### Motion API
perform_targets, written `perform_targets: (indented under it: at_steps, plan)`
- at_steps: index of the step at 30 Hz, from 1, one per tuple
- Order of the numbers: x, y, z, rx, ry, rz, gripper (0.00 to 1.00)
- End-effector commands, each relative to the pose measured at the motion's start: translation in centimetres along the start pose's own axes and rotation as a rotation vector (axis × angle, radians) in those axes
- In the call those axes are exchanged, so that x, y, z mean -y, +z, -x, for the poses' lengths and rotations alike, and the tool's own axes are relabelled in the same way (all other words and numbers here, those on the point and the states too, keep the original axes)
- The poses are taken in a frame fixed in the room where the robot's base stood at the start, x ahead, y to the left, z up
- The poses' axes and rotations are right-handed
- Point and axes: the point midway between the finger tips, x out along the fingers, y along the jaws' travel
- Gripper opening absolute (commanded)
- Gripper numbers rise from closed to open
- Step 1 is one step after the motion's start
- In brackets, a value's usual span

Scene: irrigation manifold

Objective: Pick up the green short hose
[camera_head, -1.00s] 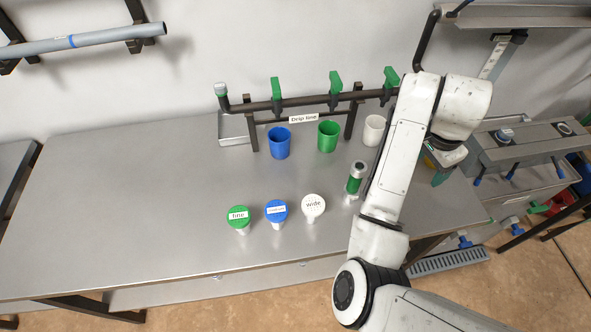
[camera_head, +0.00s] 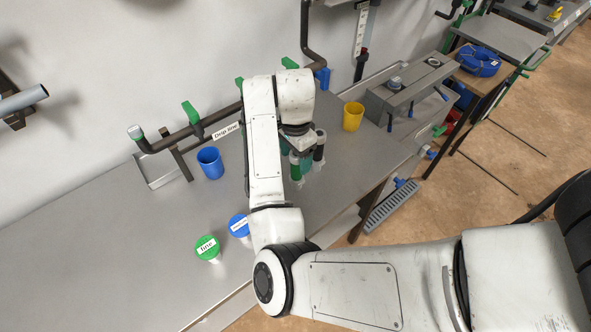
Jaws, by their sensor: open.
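A short green cylinder, which looks like the green short hose (camera_head: 296,169), stands upright on the grey table just right of my forearm, partly covered by my gripper. My gripper (camera_head: 306,162) points down over the table at the hose, with its jaws open. The green hose is very close to the jaws. I cannot tell whether it is between the fingers or beside them, or whether they touch it.
A blue cup (camera_head: 210,163) stands under the drip line pipe; a yellow cup (camera_head: 353,116) is at the table's right. Green (camera_head: 207,248) and blue (camera_head: 239,226) labelled lids are left of my arm. A grey valve block (camera_head: 405,92) stands behind right.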

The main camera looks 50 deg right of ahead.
Motion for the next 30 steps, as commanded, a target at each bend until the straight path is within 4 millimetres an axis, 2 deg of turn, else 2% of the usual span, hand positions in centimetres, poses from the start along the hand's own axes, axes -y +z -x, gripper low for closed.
perform_targets:
  at_steps: [6, 9, 17, 30]
  plan:
    - [0.1, -0.3, -3.1, 0.0, 0.004, 0.002, 0.69]
    - [0.1, -0.3, -3.9, 0.0, 0.002, 0.001, 0.69]
    - [0.2, -0.3, -4.3, 0.0, 0.0, 0.001, 0.69]
    - [0.2, -0.3, -4.2, 0.0, 0.0, 0.001, 0.28]
